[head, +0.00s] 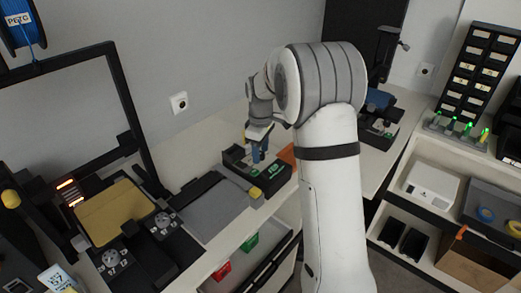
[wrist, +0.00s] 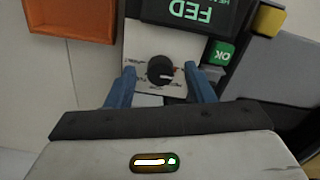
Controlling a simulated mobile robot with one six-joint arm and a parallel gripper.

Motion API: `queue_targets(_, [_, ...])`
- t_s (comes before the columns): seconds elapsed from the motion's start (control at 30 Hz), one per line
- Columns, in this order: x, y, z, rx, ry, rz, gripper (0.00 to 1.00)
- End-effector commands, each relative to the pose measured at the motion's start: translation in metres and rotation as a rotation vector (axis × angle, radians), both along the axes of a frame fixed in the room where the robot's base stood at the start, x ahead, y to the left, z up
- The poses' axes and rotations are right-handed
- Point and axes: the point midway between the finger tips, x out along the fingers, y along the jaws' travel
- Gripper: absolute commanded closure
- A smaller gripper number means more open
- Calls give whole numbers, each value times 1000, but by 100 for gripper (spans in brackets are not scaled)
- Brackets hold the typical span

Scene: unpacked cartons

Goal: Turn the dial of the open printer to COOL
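A black control knob, the dial (wrist: 160,70), sits on a white plate with small labels around it, too small to read. A light mark on the dial points right in the wrist view. The plate is on a black unit (head: 277,184) in the head view, with a screen (wrist: 192,14) reading FED upside down. My gripper (wrist: 159,85) is open, its blue fingers on either side of the dial with visible gaps. It points down over the unit in the head view (head: 257,154). The open-frame printer (head: 125,90) with a gold bed stands left.
A green OK button (wrist: 219,54) and a yellow button (wrist: 268,20) lie right of the dial. An orange block (wrist: 72,20) is at upper left. A grey mat (head: 212,208) lies left of the unit. Shelves (head: 440,207) stand at right.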

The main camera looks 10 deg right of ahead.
Motion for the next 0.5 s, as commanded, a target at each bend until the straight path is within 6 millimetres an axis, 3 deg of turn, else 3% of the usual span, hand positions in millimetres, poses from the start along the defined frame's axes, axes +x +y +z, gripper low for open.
queue_targets(0.27, [0,0,3,0,0,-1,52])
queue_targets(0.5, [1,0,39,1,-4,0,52])
